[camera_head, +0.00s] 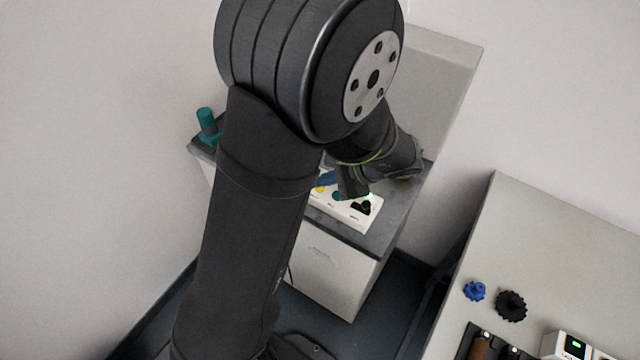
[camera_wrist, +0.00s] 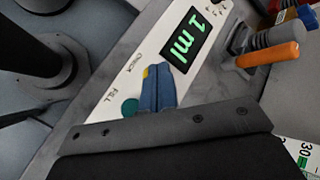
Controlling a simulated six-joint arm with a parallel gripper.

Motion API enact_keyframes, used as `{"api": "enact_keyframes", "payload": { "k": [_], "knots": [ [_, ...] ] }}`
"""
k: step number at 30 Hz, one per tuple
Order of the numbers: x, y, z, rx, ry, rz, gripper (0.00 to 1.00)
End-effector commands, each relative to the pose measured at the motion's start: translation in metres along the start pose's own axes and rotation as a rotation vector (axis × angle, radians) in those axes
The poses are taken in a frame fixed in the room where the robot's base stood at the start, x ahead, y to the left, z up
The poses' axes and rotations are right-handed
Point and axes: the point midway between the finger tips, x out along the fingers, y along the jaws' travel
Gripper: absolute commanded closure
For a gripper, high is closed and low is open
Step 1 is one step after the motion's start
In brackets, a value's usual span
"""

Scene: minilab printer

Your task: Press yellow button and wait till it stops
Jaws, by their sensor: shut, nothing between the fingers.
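The white control panel (camera_head: 340,213) lies on the grey bench unit, with the yellow button (camera_head: 320,189) showing beside my gripper (camera_head: 327,178). In the wrist view, my gripper's blue fingers (camera_wrist: 157,72) are shut together with nothing between them. Their tips lie over the panel near the CHECK label, and the yellow button (camera_wrist: 147,72) shows as a small patch at their left edge, partly hidden. I cannot tell whether the tips touch it. A teal button (camera_wrist: 130,107) by the FILL label is just left of the fingers. The display (camera_wrist: 191,40) reads "1 ml" in green.
A grey and orange part (camera_wrist: 267,55) stands right of the display in the wrist view. A teal object (camera_head: 208,124) stands on the unit's left corner. On the right table (camera_head: 545,235) lie a blue knob (camera_head: 475,291) and a black knob (camera_head: 511,305).

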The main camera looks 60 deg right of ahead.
Motion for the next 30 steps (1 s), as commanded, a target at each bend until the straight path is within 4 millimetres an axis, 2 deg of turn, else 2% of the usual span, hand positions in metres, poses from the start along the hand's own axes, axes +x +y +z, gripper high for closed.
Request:
{"api": "enact_keyframes", "payload": {
  "k": [11, 21, 30],
  "knots": [
    [0.000, 0.000, 0.000, 0.000, 0.000, 0.000, 1.00],
    [-0.011, -0.008, 0.008, -0.001, 0.000, 0.000, 1.00],
    [-0.011, -0.008, 0.009, 0.000, 0.000, 0.000, 1.00]
  ]
}}
